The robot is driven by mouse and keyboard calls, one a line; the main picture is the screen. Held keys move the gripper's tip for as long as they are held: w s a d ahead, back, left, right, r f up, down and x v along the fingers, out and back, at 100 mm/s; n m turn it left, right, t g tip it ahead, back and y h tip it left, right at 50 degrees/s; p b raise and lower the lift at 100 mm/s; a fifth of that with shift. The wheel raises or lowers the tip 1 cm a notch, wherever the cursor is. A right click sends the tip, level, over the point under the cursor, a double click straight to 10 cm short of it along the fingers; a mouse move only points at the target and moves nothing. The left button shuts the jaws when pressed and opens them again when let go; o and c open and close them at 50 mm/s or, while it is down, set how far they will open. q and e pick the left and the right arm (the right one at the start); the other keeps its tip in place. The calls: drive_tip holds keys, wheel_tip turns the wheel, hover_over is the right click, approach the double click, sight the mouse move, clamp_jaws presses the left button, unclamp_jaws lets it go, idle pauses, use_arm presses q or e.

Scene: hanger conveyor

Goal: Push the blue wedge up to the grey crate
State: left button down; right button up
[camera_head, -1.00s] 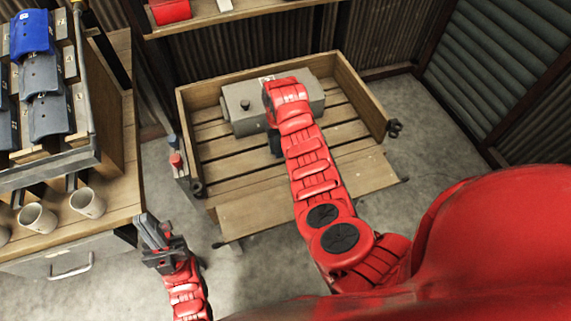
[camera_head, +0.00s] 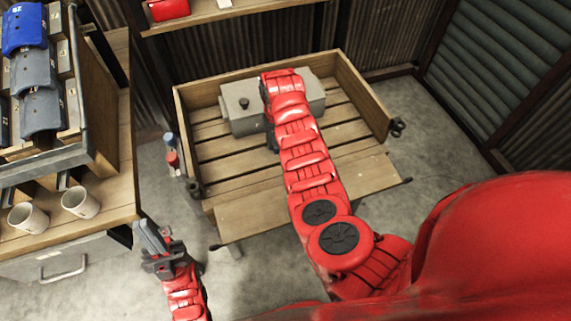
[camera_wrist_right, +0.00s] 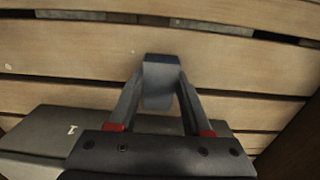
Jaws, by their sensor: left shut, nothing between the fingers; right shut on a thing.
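The grey crate (camera_head: 240,118) is a box with a dark knob, at the back of a slatted wooden tray. My right arm reaches over it and hides part of it. Its corner shows at lower left in the right wrist view (camera_wrist_right: 40,130). My right gripper (camera_wrist_right: 160,85) is shut on a dark bluish-grey piece (camera_wrist_right: 158,82) that looks like the wedge, above or on the slats, close to the crate; any contact between them cannot be told. The piece is mostly hidden in the head view. My left gripper (camera_head: 150,237) is shut and empty, left of the tray.
The wooden tray (camera_head: 358,90) has raised sides. A rack with a blue curved piece (camera_head: 24,30) and several grey ones stands on a bench at left, with mugs (camera_head: 80,202). A shelf (camera_head: 235,14) is behind. Bare slats lie right of my arm.

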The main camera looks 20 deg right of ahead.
drive_tip(key=shift+w+b, duration=0.55)
drive_tip(key=shift+b, duration=0.4)
drive_tip(key=o, duration=1.2)
wheel_tip(320, 180, up, 17)
drive_tip(key=p, duration=0.3)
drive_tip(key=shift+r, duration=0.2)
